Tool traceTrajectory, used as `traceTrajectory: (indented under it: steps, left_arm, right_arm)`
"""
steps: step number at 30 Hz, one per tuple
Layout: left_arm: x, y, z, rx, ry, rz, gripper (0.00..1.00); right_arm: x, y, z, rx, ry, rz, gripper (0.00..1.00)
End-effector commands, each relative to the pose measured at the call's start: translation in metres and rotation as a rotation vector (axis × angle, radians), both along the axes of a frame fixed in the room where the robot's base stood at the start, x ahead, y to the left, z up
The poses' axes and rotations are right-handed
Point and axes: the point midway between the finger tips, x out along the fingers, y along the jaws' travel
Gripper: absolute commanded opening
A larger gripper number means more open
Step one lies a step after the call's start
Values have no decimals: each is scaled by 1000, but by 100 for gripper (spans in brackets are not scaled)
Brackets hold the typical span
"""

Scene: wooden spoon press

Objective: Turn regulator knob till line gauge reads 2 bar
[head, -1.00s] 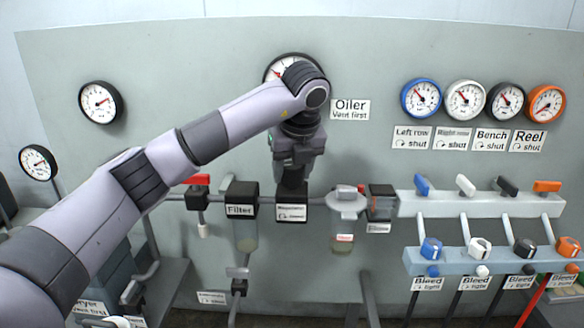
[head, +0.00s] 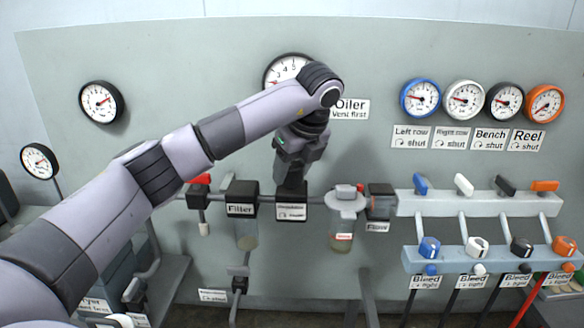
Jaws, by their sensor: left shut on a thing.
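The regulator (head: 291,208) is a black block with a white label in the pipe line at the middle of the panel. My left gripper (head: 291,186) comes down on it from above and is shut on its knob, which the jaws hide. The large round gauge (head: 283,68) above, likely the line gauge, is partly covered by my left wrist. A 4 and a 5 show near its top and a red needle part at its lower left; the exact reading cannot be told. My right gripper is not in view.
The filter (head: 242,210) is left of the regulator and the oiler bowl (head: 344,215) right of it. A red-handled valve (head: 199,181) is further left. Blue, white, black and orange gauges, levers (head: 463,185) and bleed knobs (head: 478,247) fill the right side.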

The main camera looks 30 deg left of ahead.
Motion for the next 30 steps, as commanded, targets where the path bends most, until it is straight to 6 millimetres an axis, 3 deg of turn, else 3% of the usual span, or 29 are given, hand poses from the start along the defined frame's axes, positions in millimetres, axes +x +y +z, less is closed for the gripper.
traceTrajectory:
  steps: [4, 5, 6, 17, 30]
  left_arm:
    - [1, 0, 2, -1, -5, 0, 21]
    - [1, 0, 2, -1, -5, 0, 61]
    - [1, 0, 1, -1, -5, 0, 74]
    - [0, -1, 3, 0, -2, -2, 76]
    - [-7, -20, 55, 1, -5, -2, 76]
  right_arm:
    - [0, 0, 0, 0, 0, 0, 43]
    - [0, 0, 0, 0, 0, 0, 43]
    - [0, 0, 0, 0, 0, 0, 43]
    - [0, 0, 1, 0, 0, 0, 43]
    - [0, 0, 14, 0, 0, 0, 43]
